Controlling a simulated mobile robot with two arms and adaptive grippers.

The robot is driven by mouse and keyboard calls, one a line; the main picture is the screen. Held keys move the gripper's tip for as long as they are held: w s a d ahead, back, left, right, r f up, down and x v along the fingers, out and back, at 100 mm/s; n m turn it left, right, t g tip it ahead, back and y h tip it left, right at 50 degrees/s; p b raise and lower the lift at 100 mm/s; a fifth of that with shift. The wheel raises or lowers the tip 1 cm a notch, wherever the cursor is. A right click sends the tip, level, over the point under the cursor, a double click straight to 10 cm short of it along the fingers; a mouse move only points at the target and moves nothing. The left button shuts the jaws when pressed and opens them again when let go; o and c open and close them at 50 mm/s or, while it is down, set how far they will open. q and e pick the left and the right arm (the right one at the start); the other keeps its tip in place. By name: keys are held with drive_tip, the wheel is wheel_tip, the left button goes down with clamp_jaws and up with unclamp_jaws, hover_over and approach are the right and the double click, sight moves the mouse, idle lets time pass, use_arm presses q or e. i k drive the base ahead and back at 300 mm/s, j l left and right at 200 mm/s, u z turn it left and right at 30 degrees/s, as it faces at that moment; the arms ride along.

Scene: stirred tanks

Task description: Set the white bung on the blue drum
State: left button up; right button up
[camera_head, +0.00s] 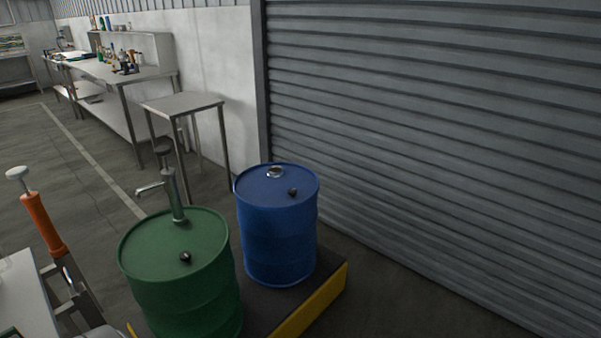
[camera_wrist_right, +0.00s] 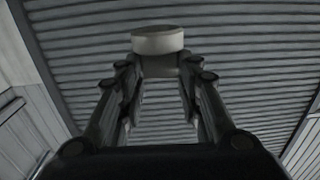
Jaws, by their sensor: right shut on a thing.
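The blue drum (camera_head: 279,235) stands upright in the head view. Its top has a pale-rimmed round opening (camera_head: 275,172) near the back and a small dark plug (camera_head: 292,192) nearer the front. In the right wrist view my right gripper (camera_wrist_right: 160,68) is shut on the white bung (camera_wrist_right: 158,40), a pale, short round piece at the fingertips. The fingertips partly hide the bung's lower part. Behind it only grey shutter shows in that view, with no drum. My right gripper is not in the head view, and my left gripper shows in neither view.
A green drum (camera_head: 180,275) with a metal hand pump (camera_head: 174,190) stands beside the blue one on a dark, yellow-edged platform (camera_head: 312,302). An orange pump-like tool (camera_head: 43,224) with a white knob stands at left. A small steel table (camera_head: 183,103) and a grey shutter (camera_head: 430,130) are behind.

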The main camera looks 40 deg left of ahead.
sight(302, 182)
drive_tip(key=i+u, duration=0.5)
drive_tip(key=i+l+u, duration=0.3)
drive_tip(key=u, duration=0.15)
drive_tip(key=i+l+u, duration=0.5)
drive_tip(key=k+j, duration=0.05)
drive_tip(key=j, duration=0.05)
